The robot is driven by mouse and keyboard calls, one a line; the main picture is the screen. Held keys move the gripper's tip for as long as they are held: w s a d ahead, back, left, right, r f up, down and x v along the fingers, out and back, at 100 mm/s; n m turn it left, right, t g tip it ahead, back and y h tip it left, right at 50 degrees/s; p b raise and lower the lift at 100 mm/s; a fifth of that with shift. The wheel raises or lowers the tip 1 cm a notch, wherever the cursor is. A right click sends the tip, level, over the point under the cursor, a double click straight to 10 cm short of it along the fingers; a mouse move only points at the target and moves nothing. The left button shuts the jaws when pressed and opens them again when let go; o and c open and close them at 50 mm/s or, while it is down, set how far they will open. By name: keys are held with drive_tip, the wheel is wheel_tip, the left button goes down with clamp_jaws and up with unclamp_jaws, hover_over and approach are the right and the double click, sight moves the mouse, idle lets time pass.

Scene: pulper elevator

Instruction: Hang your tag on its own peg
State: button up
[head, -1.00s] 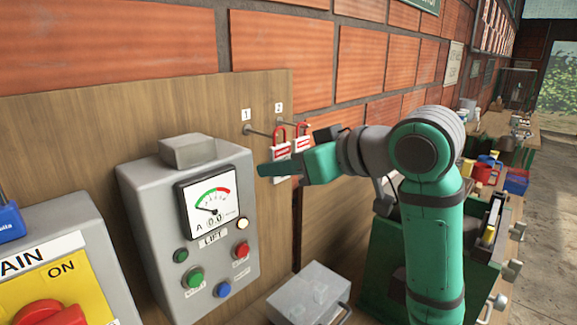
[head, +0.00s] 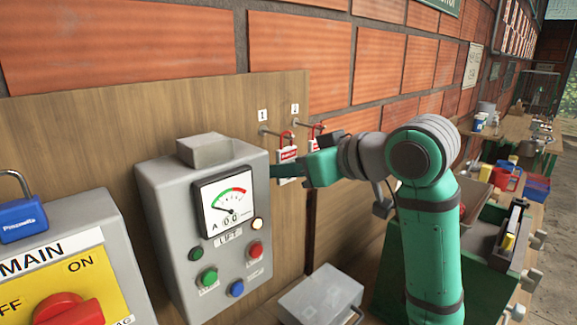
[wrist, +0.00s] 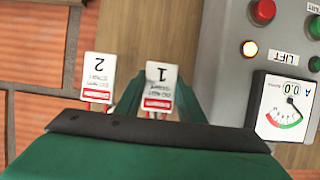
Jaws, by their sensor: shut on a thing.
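Tag 1 (head: 287,155) is a white and red card with a red loop on top. It is upright between the fingers of my gripper (wrist: 158,97), which is shut on it; it also shows in the wrist view (wrist: 157,75). Its loop is at the outer end of peg 1 (head: 272,132), under the label 1; I cannot tell if the rod passes through it. Tag 2 (head: 315,143) is beside it near peg 2 (head: 305,126), partly hidden by my arm. In the wrist view, tag 2 (wrist: 98,75) is outside the left finger.
The grey LIFT box (head: 165,205) with a dial and buttons stands close left of my gripper. The MAIN switch box (head: 75,225) with a blue padlock (head: 24,219) is farther left. A grey metal box (head: 318,295) is below. The wooden board (head: 100,115) is behind the pegs.

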drive_tip(key=shift+a, duration=0.2)
drive_tip(key=o, duration=1.1)
drive_tip(key=shift+d, duration=0.1)
